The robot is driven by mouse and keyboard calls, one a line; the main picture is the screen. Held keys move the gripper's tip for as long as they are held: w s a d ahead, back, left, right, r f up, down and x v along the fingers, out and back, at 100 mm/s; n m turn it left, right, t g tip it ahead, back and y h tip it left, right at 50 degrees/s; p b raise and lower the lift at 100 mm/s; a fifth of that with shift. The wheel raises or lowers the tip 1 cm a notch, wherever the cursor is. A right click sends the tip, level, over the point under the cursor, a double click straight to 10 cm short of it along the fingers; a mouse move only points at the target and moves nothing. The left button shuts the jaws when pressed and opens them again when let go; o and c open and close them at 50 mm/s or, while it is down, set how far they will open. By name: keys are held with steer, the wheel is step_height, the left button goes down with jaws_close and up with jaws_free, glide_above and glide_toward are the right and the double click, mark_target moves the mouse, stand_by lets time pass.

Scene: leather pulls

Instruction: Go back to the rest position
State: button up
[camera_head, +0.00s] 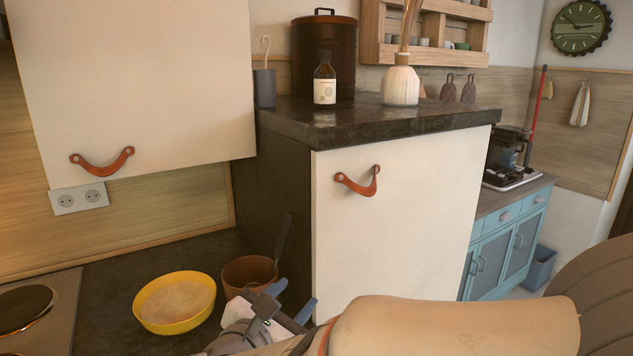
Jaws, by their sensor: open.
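My gripper (291,297) shows at the bottom centre, at the end of my pale arm, which reaches in from the lower right. Its blue-grey fingers are apart and I see nothing between them. It is in front of a brown pot (247,272) and right of a yellow bowl (175,302) on the dark counter. A cream cabinet door (400,215) with a curved leather pull (359,181) is behind and above the gripper. A second leather pull (102,162) is on the upper left cabinet (140,75). Both doors look shut.
A dark raised top (375,122) holds a brown bottle (325,80), a dark canister (323,40) and a white vase (400,85). A hob (60,300) is at the lower left. Blue cabinets (505,245) stand at the right.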

steer(key=s+d+f+m+g+y, duration=0.3)
steer(key=d+m, duration=0.6)
steer(key=m, duration=0.4)
steer(key=s+d+f+m+g+y+p, duration=0.1)
steer(key=s+d+f+m+g+y, duration=0.3)
steer(key=d+m+g, duration=0.5)
steer(key=s+d+f+m, duration=0.1)
steer(key=s+f+m, duration=0.1)
steer(key=m, duration=0.3)
steer(key=shift+s+f, duration=0.25)
steer(key=shift+s, duration=0.55)
steer(key=shift+c, duration=0.7)
